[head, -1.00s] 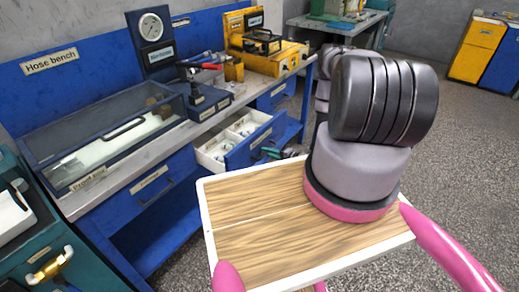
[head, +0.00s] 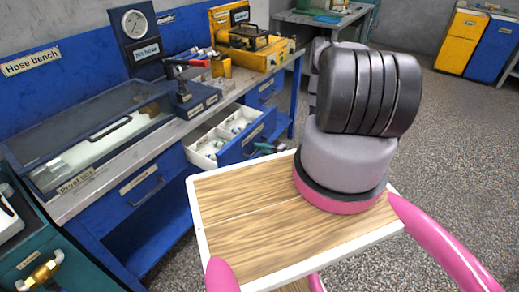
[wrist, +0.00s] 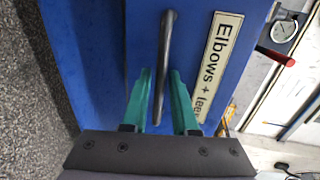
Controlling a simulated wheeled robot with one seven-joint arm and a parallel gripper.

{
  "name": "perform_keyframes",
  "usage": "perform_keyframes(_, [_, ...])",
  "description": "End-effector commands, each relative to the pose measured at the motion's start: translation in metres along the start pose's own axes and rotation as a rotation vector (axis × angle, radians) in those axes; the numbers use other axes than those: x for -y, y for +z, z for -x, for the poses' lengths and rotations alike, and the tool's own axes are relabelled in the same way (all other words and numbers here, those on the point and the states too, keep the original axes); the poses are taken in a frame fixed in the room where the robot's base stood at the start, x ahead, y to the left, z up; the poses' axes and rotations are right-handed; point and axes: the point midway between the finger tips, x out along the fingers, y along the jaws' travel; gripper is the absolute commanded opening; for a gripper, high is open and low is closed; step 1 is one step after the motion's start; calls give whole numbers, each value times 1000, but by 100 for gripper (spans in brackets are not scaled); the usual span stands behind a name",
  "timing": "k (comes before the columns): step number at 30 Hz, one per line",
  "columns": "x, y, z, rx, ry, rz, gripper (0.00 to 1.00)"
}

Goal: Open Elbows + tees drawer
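The Elbows + tees drawer stands pulled out of the blue bench; its blue front (head: 240,149) and white inside (head: 207,146) with pale fittings show in the head view. In the wrist view its blue front (wrist: 100,60) fills much of the picture, with the label (wrist: 217,65) right of the dark bar handle (wrist: 166,45). My gripper (wrist: 160,75) has its green fingers on either side of the handle, with gaps showing, so it looks open. In the head view my gripper (head: 266,148) is small, just in front of the drawer front, partly hidden behind my arm.
A shut blue drawer (head: 135,204) with a handle is to the left under the bench. A glass-lidded box (head: 95,140), a gauge stand (head: 140,45) and a yellow unit (head: 270,50) stand on the bench top. Grey floor (head: 440,150) is clear to the right.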

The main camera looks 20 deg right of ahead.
Motion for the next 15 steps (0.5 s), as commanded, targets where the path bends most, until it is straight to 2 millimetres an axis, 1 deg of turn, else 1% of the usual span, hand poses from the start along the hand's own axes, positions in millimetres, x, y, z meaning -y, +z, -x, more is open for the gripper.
perform_keyframes(5, [-1, -2, 32, -5, 2, -3, 27])
perform_keyframes(9, [-1, -2, 62, -6, 1, -2, 27])
perform_keyframes(12, [0, -1, 79, -5, 0, -3, 27])
perform_keyframes(15, [0, -2, 92, -4, 0, -1, 27])
